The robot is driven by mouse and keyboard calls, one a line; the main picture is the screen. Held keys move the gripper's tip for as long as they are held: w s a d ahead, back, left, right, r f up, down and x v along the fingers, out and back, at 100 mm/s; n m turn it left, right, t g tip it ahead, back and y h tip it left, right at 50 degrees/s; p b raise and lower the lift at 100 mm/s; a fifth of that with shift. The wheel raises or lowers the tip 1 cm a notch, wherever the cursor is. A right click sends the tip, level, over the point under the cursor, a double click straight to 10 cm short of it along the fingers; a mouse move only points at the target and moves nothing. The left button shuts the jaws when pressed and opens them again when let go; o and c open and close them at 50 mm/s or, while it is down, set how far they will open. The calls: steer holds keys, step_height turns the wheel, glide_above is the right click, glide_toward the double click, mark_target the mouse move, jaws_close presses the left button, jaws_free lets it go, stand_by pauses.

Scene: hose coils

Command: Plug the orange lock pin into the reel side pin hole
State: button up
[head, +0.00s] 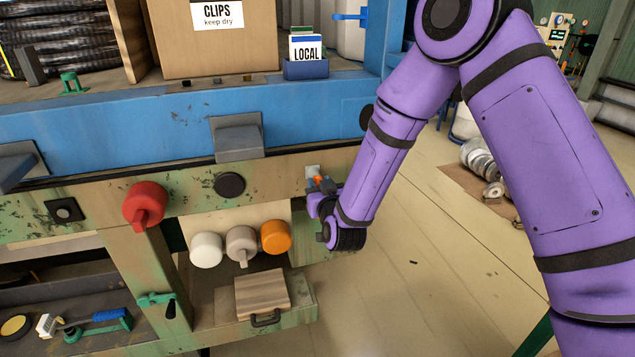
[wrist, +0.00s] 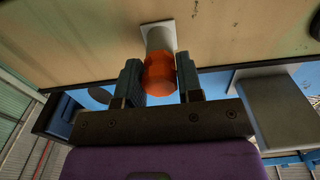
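The orange lock pin (wrist: 160,75) shows in the wrist view between my two dark fingers. A pale grey cylinder (wrist: 159,38) runs from its orange head to a white plate on the panel; I cannot tell whether this is the pin's shaft or a socket. My gripper (wrist: 161,82) appears closed on the orange head, with a finger against each side. In the head view my gripper (head: 318,187) is at the right end of the worn green beam, by the white plate (head: 312,171). A black square plate with a hole (head: 64,210) sits at the beam's left; I cannot tell if it is the reel side hole.
A red knob (head: 145,204) and a black disc (head: 230,185) stand on the beam. White (head: 206,250), grey-brown (head: 240,243) and orange (head: 275,237) round knobs sit below. A grey bracket (head: 237,137) juts from the blue rail. Floor at right is mostly open.

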steer(key=c, duration=0.3)
steer(key=shift+o, duration=1.4)
steer(key=shift+c, duration=1.2)
steer(key=shift+s, duration=0.35)
steer(key=shift+v, duration=2.2)
steer(key=v, duration=0.6)
steer(key=shift+s+d, duration=0.1)
